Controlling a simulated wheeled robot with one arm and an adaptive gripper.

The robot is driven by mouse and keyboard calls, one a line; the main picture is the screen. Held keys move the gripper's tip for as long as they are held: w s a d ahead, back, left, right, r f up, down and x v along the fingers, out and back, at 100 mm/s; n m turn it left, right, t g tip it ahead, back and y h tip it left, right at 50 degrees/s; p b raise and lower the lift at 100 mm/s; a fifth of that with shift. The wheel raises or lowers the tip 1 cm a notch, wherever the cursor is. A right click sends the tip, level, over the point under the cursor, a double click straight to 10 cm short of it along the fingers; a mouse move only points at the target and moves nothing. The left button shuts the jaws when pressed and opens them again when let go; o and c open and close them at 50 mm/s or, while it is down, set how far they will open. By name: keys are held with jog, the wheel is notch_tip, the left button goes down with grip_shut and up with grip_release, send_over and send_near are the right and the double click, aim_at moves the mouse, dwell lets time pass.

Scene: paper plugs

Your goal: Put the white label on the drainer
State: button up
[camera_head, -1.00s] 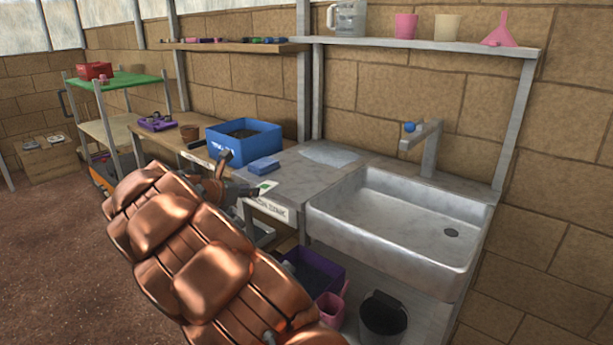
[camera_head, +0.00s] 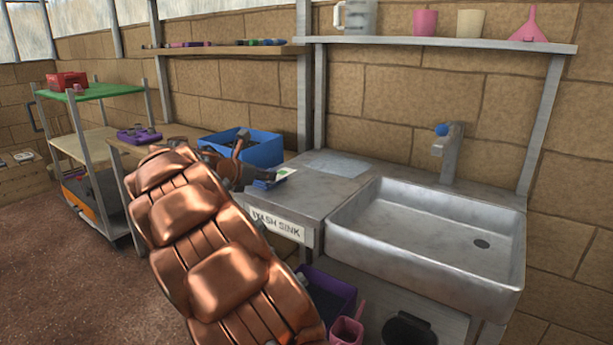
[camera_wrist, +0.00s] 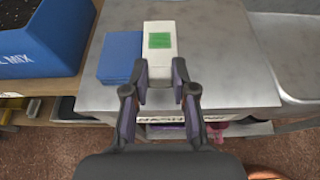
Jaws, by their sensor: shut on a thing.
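The white label (camera_wrist: 161,33) is a pale strip with a green patch. It lies between the fingertips of my gripper (camera_wrist: 160,76) in the wrist view, and the gripper is shut on its near end. In the head view the label (camera_head: 287,173) shows small at the end of my arm, over the left part of the grey metal drainer (camera_head: 318,190) beside the sink. The drainer also fills the middle of the wrist view (camera_wrist: 218,50). I cannot tell whether the label touches it. My arm hides part of the gripper in the head view.
A blue block (camera_wrist: 120,57) lies on the drainer just left of the label. A blue tub (camera_head: 262,150) stands behind. The sink (camera_head: 420,235) is to the right, with a tap (camera_head: 450,150). The drainer right of the label is clear.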

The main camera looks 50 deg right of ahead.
jog(key=b, duration=0.3)
send_over(317, 189)
jog(key=shift+a+f, duration=0.2)
jog(key=shift+f, duration=0.55)
jog(key=shift+s+d+f+b, duration=0.15)
jog(key=shift+f+b, duration=0.45)
jog(key=shift+f, duration=1.15)
jog(key=o, duration=0.7)
jog(key=shift+o, duration=0.2)
jog(key=shift+r, duration=0.15)
jog(key=p+v, duration=0.2)
jog(key=v, duration=0.9)
jog(key=shift+a, duration=0.45)
